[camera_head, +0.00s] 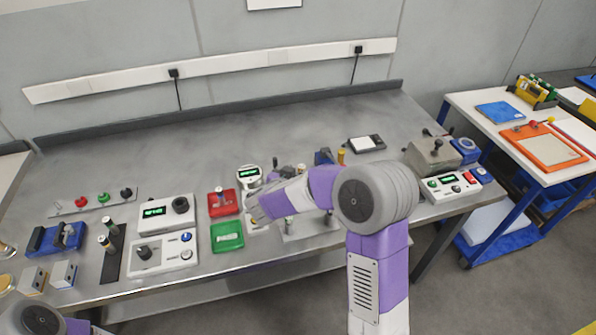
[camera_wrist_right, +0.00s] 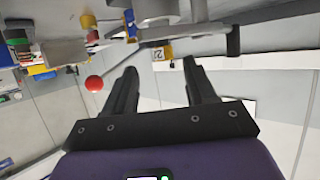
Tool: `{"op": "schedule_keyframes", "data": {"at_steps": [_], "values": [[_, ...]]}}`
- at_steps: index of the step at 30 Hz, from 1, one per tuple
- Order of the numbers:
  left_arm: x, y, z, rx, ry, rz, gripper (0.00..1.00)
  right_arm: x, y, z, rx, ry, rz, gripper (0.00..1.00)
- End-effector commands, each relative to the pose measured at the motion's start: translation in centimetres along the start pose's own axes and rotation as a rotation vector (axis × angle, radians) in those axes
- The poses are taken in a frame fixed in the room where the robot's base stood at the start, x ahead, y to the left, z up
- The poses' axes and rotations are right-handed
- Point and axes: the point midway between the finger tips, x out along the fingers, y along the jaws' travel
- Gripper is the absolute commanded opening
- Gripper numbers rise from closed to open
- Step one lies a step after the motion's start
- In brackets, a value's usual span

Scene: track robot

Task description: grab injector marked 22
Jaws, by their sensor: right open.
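An injector with a yellow band and a label that seems to read 22 (camera_wrist_right: 162,53) shows in the right wrist view, just beyond my fingertips and between them. This view is turned over, so the bench things hang from the top. My right gripper (camera_wrist_right: 160,75) is open, with two dark fingers apart and nothing between them. In the head view my purple right arm reaches over the middle of the bench and hides much of the injector area. A yellow piece (camera_head: 341,157) shows behind the arm; I cannot tell if it is the same injector. My left gripper is out of view.
A green tray (camera_head: 227,237) and a red tray (camera_head: 223,203) lie left of my right arm. White control boxes (camera_head: 167,212) stand further left. A grey device (camera_head: 432,156) stands at the right end. The bench (camera_head: 290,130) is clear toward the back.

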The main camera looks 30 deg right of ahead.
Motion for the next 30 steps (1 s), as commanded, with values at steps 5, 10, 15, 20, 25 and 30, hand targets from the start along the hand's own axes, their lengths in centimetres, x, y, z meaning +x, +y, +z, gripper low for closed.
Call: {"op": "schedule_keyframes", "data": {"at_steps": [5, 10, 15, 20, 25, 30], "values": [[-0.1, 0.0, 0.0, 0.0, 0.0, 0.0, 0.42, 2.3, -0.4, 0.0, -0.001, -0.001, 0.002, 0.56], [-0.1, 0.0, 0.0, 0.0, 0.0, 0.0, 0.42, 4.8, -0.7, 0.1, 0.0, -0.001, 0.001, 0.56], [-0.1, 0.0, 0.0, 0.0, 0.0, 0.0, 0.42, 5.8, -0.7, 0.0, 0.0, -0.001, 0.0, 0.56], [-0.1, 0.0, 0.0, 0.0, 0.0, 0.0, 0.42, 5.7, -0.7, 0.0, 0.0, 0.0, 0.0, 0.56], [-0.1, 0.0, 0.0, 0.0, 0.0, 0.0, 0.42, 5.7, -0.7, 0.0, 0.0, 0.0, -0.001, 0.33], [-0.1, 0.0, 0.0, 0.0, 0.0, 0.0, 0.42, 5.7, -0.8, 0.0, 0.0, -0.001, -0.001, 0.07]]}}
